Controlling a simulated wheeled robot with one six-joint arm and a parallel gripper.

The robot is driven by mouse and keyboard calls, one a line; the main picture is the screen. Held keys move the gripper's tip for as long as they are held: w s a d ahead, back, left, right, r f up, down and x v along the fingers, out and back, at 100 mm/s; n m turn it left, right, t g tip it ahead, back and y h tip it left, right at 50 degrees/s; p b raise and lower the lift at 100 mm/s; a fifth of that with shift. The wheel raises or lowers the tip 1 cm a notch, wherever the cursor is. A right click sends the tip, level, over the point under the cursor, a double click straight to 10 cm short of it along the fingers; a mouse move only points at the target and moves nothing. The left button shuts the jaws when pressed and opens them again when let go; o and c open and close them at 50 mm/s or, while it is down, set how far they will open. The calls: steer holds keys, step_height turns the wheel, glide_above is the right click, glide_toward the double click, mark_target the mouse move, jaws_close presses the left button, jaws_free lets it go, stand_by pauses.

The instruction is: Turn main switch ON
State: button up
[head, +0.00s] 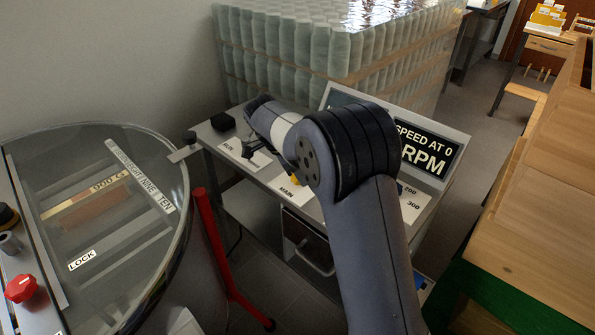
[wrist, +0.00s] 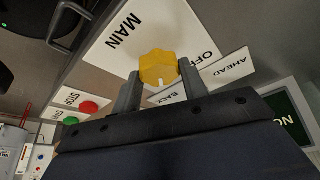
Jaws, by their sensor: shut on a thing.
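The main switch is a yellow lobed knob (wrist: 158,66) on a white plate (wrist: 118,35) marked MAIN and OFF in the wrist view. A small white mark shows on the knob's edge nearest my gripper, and the OFF lettering lies to its right. My gripper (wrist: 160,84) has its two fingers on either side of the knob and is shut on it. In the head view a bit of the yellow knob (head: 295,180) shows beside my gripper (head: 289,167), above the MAIN plate (head: 289,194). My arm hides part of the console there.
A sign (head: 424,148) reading SPEED AT 0 RPM stands at the console's back. A plate marked AHEAD (wrist: 229,68) and BACK lies beside the knob. Red (wrist: 88,107) and green (wrist: 70,121) buttons are nearby. A round glass-topped tank (head: 95,220) stands left, with a red post (head: 219,245) between.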

steer(key=o, duration=1)
steer(key=v, duration=1)
steer(key=shift+s+a+r, duration=0.1)
steer(key=shift+r, duration=0.3)
steer(key=x, duration=1.1)
steer(key=shift+a+r, duration=0.1)
